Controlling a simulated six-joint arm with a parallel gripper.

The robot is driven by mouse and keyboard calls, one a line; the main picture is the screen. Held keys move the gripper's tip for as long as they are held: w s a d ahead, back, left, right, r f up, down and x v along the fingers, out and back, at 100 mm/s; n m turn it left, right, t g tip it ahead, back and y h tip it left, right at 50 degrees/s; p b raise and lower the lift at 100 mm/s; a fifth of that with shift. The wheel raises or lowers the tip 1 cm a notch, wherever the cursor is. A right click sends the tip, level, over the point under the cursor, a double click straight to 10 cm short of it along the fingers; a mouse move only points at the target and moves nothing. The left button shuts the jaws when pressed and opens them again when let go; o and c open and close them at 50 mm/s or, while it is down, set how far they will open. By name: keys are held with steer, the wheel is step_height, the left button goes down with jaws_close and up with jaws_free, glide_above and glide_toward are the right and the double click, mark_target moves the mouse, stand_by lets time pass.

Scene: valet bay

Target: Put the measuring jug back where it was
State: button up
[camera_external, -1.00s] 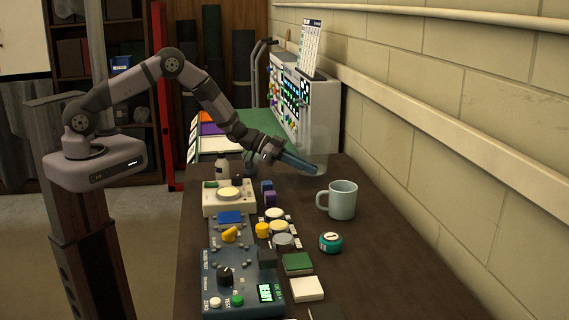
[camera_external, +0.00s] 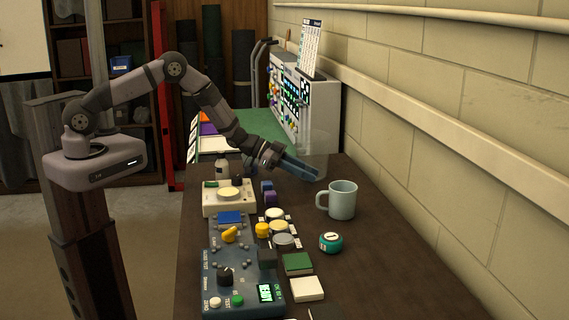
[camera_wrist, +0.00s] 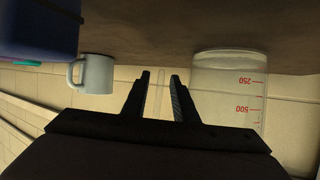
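The clear measuring jug (camera_wrist: 228,95) is at the right of the wrist view, upside down in that picture, with red marks reading 250 and 500. In the external view it is a faint clear shape (camera_external: 318,150) at the far part of the table, partly behind my gripper (camera_external: 303,170). In the wrist view my gripper (camera_wrist: 161,82) is open, its two dark fingers apart beside the jug. A thin pale upright strip, perhaps the jug's handle, shows between them with gaps on both sides. I cannot tell whether the jug's base touches the table.
A pale mug (camera_external: 342,200) stands nearer than the jug; it also shows in the wrist view (camera_wrist: 97,74). A teal round object (camera_external: 331,243) is in front of it. Control boxes (camera_external: 240,265) and coloured blocks line the left. The brick wall (camera_external: 460,150) runs along the right.

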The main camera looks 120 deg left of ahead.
steer(key=shift+r, duration=0.1)
steer(key=shift+r, duration=0.2)
steer(key=shift+s+d+r, duration=0.1)
steer(key=shift+s+d, duration=0.1)
steer(key=shift+s, duration=0.35)
steer(key=b+v, duration=0.1)
steer(key=v, duration=0.2)
steer(key=shift+s+b, duration=0.35)
step_height(320, 180, up, 7)
steer(key=b, duration=0.1)
steer(key=shift+r, duration=0.15)
steer(key=shift+d, duration=0.1)
